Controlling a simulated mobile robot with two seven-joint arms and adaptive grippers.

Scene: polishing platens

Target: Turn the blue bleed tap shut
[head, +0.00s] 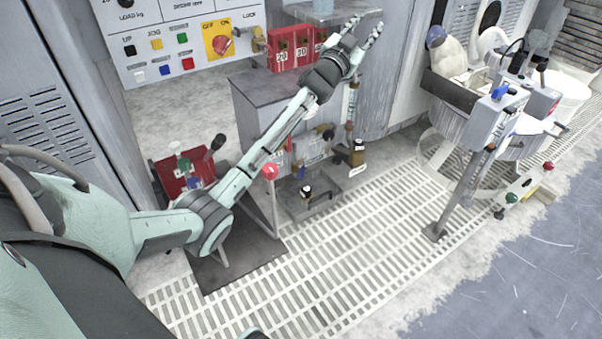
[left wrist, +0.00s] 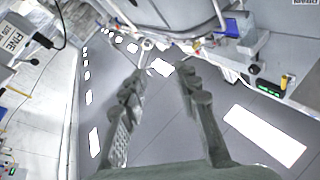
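My left gripper (head: 365,27) is raised at the top of the head view, in front of the grey cabinet. Its two fingers are apart with nothing between them; the left wrist view also shows the open fingers (left wrist: 160,82). A small blue part (head: 306,190) sits low on the pipework near the floor, well below the gripper. A blue lever (head: 500,92) is on the grey pedestal box at the right. I cannot tell for sure which is the bleed tap, or how far it is turned. My right gripper is not in view.
A button panel (head: 178,40) with a red rotary switch (head: 221,44) is at the upper left. A red box (head: 183,178) is below my arm.

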